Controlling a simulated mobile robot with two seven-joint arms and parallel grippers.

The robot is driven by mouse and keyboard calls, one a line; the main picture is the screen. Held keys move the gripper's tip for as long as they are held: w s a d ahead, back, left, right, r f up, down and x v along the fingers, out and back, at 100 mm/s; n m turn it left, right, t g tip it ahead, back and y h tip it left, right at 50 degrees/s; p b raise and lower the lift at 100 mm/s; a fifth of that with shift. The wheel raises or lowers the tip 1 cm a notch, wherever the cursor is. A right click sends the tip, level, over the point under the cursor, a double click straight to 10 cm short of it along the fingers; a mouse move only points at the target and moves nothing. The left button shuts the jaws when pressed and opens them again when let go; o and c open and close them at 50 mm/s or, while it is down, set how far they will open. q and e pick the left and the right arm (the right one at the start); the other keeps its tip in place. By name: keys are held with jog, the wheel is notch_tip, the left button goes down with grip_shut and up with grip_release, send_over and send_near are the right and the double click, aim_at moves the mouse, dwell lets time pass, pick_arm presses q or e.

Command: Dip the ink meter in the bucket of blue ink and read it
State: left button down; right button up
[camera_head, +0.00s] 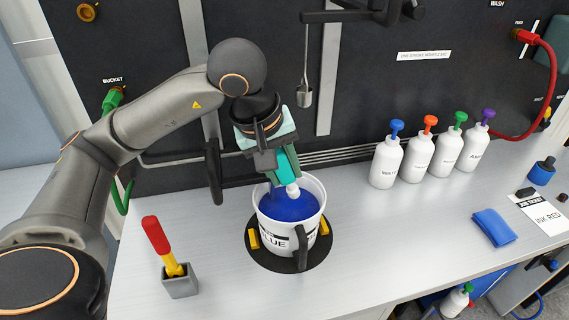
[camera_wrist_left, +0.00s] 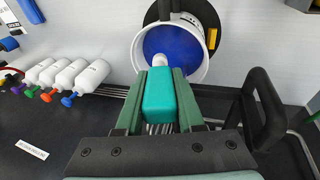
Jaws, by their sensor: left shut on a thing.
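The white bucket (camera_head: 316,230) labelled BLUE stands on a round black mat and holds blue ink (camera_head: 288,207). It also shows in the left wrist view (camera_wrist_left: 139,61), with its ink (camera_wrist_left: 174,48). My left gripper (camera_head: 286,172) is shut on the teal ink meter (camera_head: 288,163), also between the fingers in the left wrist view (camera_wrist_left: 159,97). The meter points down, with its pale tip (camera_head: 293,190) over the back right part of the bucket's mouth. I cannot tell whether the tip touches the ink. No reading shows. My right gripper is not in view.
Several white bottles (camera_head: 419,157) with coloured pumps stand right of the bucket. A blue cloth (camera_head: 494,228) and a job ticket (camera_head: 540,212) reading INK RED lie farther right. A red-and-yellow-handled tool stands in a grey holder (camera_head: 180,285) at front left. A small cup (camera_head: 304,97) hangs behind.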

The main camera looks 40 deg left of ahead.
aim_at(283, 186)
pick_arm(q)
notch_tip(283, 186, down, 4)
jog(key=b, duration=0.3)
notch_tip(283, 186, down, 6)
jog(key=b, duration=0.6)
jog(key=shift+f, duration=0.25)
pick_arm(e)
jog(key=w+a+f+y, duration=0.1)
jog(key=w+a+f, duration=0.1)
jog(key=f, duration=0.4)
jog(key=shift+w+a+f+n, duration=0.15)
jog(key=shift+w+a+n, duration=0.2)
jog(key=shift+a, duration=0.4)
pick_arm(q)
jog(key=shift+s+f+b, duration=0.1)
jog(key=shift+s+b, duration=0.1)
jog(key=shift+b, duration=0.1)
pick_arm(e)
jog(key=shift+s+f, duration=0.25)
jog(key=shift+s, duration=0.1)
